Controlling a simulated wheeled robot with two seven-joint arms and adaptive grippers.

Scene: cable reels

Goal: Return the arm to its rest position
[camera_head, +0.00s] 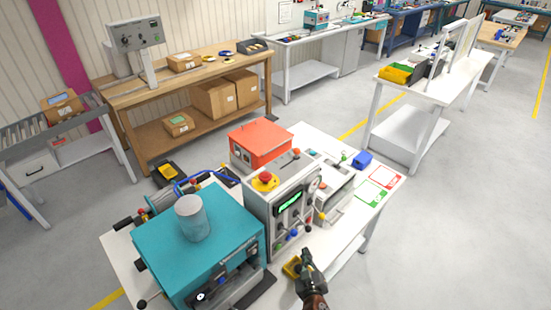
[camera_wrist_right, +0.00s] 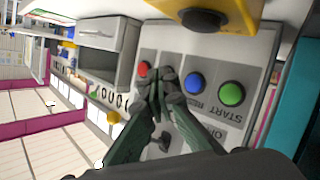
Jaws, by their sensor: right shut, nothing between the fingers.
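My right gripper (camera_head: 305,255) is at the bottom of the head view, just in front of the grey control box (camera_head: 262,208) on the white bench. In the right wrist view its two dark green fingers (camera_wrist_right: 162,92) meet at the tips, shut and empty. Behind them is a panel with a red button (camera_wrist_right: 144,69), a blue button (camera_wrist_right: 193,83) and a green button (camera_wrist_right: 231,93) beside the word START. Whether the fingertips touch the panel, I cannot tell. My left gripper does not show.
A teal machine (camera_head: 175,245) with a grey cylinder (camera_head: 192,218) on top stands left of my gripper. An orange-topped box (camera_head: 260,139) stands behind the control box. The floor (camera_head: 460,220) at right is clear.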

